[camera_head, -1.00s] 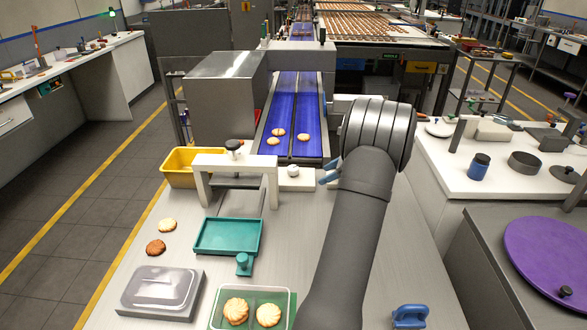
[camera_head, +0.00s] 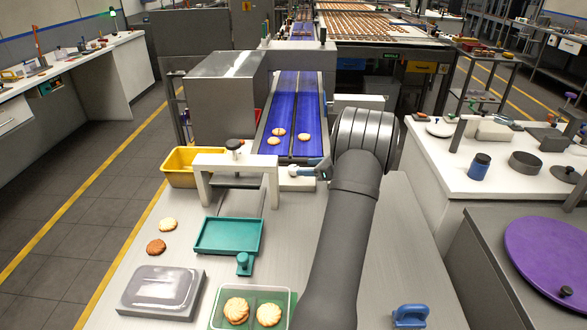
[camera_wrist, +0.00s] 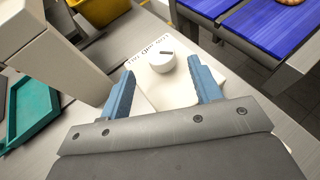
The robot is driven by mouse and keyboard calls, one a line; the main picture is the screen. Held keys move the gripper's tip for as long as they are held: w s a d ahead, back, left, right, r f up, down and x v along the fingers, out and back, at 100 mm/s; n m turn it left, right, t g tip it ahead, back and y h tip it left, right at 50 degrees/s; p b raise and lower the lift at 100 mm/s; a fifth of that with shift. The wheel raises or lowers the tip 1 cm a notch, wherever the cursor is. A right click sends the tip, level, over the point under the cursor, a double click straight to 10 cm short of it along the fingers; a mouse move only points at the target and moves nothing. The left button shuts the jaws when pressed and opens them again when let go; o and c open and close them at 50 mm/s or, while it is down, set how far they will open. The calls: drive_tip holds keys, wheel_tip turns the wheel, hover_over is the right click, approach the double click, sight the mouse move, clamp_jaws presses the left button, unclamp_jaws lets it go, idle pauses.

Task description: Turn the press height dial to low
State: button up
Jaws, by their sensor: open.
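The press height dial is a round white knob (camera_wrist: 163,63) with a short dark mark on its top, on a white block (camera_wrist: 165,88) with lettering along its edge. The lettering is too small to read surely. In the wrist view my gripper (camera_wrist: 160,82) is open, with one blue finger to each side of the knob and its fingertips just short of it. I cannot tell if either finger touches the knob. The white press frame (camera_head: 237,161) stands just left of the block.
A yellow bin (camera_head: 179,178) stands left of the press, and a teal tray (camera_head: 203,238) lies in front. The blue conveyor (camera_head: 294,110) carries several biscuits behind. A clear box, grey lidded tray and blue handle (camera_head: 410,312) are nearer. The table's middle is fairly clear.

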sight(294, 168)
drive_tip(key=x, duration=0.7)
drive_tip(key=c, duration=1)
